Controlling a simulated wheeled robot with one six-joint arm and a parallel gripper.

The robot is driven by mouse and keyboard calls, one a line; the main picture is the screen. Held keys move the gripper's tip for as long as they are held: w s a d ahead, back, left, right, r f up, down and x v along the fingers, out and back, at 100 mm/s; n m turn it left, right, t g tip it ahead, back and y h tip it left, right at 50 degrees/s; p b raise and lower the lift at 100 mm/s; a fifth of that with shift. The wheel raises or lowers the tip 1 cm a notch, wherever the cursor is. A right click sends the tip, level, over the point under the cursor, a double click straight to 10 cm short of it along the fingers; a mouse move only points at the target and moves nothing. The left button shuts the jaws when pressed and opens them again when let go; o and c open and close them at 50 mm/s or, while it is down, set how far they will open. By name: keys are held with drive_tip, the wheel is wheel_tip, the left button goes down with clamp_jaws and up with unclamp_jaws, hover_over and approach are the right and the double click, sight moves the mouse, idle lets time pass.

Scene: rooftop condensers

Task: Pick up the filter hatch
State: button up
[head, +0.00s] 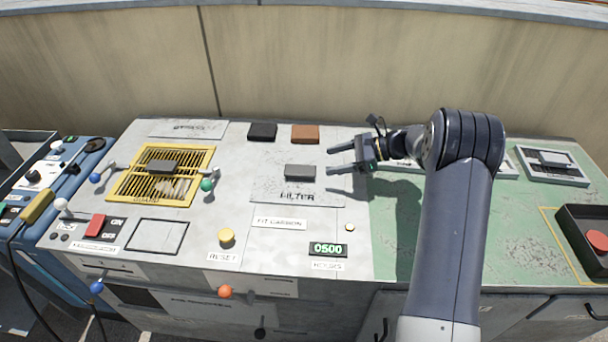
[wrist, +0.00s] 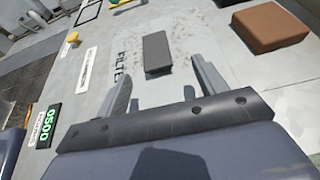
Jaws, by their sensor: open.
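The filter hatch (head: 296,190) is a flat pale grey panel marked FILTER, lying in the console top, with a dark grey block-shaped handle (head: 300,172) on it. In the wrist view the handle (wrist: 157,53) lies ahead of my fingers, and the panel (wrist: 190,45) shows around it. My gripper (head: 342,158) is open and empty, to the right of the handle and apart from it. In the wrist view my gripper's two fingers (wrist: 160,85) point toward the handle, one on each side of its line. Part of the FILTER lettering is hidden by a finger there.
Behind the hatch sit a black block (head: 262,131) and a brown block (head: 305,133). A yellow-framed guard grille (head: 125,187) with levers is to the left. A yellow button (head: 226,236) and a 0500 display (head: 328,249) are in front. A green worktop (head: 480,215) is to the right.

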sight(303, 170)
drive_tip(key=x, duration=0.9)
drive_tip(key=shift+s+a, duration=0.1)
drive_tip(key=shift+s, duration=0.25)
drive_tip(key=c, duration=1.3)
